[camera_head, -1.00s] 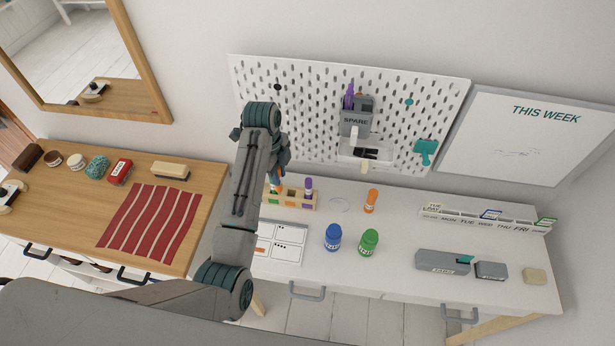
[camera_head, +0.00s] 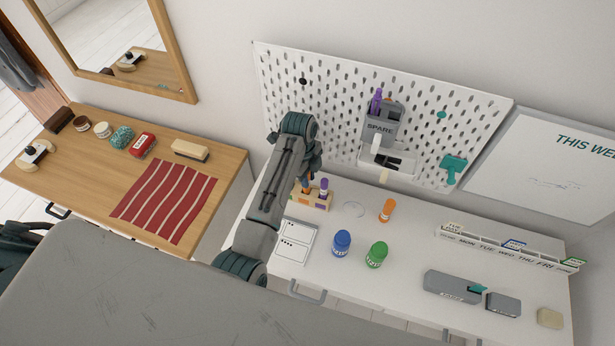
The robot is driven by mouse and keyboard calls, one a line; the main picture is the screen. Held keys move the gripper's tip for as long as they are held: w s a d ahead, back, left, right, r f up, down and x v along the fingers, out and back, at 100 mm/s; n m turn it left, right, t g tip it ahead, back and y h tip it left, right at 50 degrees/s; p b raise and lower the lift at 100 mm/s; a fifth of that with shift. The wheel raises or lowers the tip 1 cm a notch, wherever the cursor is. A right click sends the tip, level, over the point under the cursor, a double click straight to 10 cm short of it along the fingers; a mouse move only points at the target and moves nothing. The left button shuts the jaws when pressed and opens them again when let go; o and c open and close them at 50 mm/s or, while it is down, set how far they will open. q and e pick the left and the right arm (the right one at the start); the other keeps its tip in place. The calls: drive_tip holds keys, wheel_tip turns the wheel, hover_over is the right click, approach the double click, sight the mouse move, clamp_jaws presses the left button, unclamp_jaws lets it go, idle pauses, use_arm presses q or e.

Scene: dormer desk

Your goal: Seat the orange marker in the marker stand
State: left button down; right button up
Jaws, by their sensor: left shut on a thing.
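The marker stand (camera_head: 321,204) is a small pale wooden block with coloured slot marks on the white desk. A purple marker (camera_head: 324,186) stands upright in its right part. My left gripper (camera_head: 308,178) is over the left part of the stand, partly hidden by my own arm. It is shut on the orange marker (camera_head: 306,188), of which only a small orange patch shows beneath the fingers. The marker's lower end and its slot are hard to make out, so I cannot tell whether it is in the slot. My right gripper is not in view.
Behind rises a pegboard (camera_head: 340,90) with a grey SPARE holder (camera_head: 379,131). A white card (camera_head: 295,240) lies in front. A wooden side table (camera_head: 95,180) is at left.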

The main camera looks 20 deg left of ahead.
use_arm(q)
drive_tip(key=shift+f, duration=0.75)
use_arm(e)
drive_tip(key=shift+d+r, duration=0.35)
